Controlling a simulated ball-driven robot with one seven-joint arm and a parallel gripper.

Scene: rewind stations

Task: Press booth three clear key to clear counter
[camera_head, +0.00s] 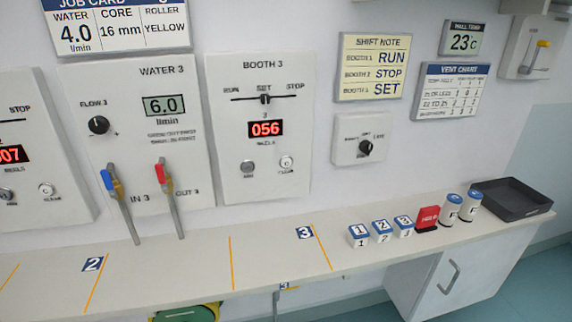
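The booth 3 panel (222,112) is a white plate on the wall in the middle of the view. Its red counter display (266,128) reads 056. The clear key (286,163) is a small round pale button at the panel's lower right, with a small label under it. A greyer round key (248,167) sits to its left; its label is too small to read. The lever on the slider (264,98) at the top stands at SET, between RUN and STOP. My gripper is not in view, and nothing covers the panel.
The water 3 panel (130,135) with blue and red levers is left of booth 3. A dial box (345,155) is to the right. The shelf (190,265) below is bare in front of booth 3; blocks, canisters and a black tray (510,199) stand at its right.

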